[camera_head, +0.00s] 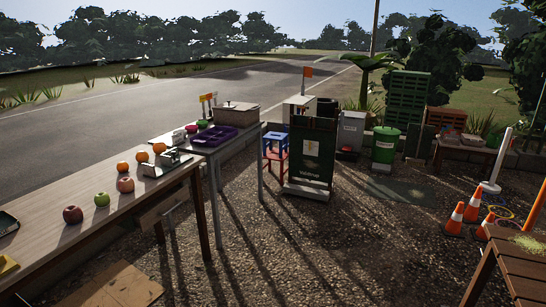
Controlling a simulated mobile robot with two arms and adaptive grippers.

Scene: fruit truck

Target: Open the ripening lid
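A brown box (237,116) stands at the far end of the grey table. Its flat top looks like a closed lid (235,105) with a small knob. It is small in the view, and I cannot tell for certain that this is the ripening lid. Neither of my grippers is in view.
A wooden table (60,245) with apples, oranges and a scale (170,163) runs along the left. A purple tray (213,137) sits before the box. A dark green sign (312,155), stools and bins stand behind. Cones (472,206) and a slatted table (520,265) are right. The central gravel is clear.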

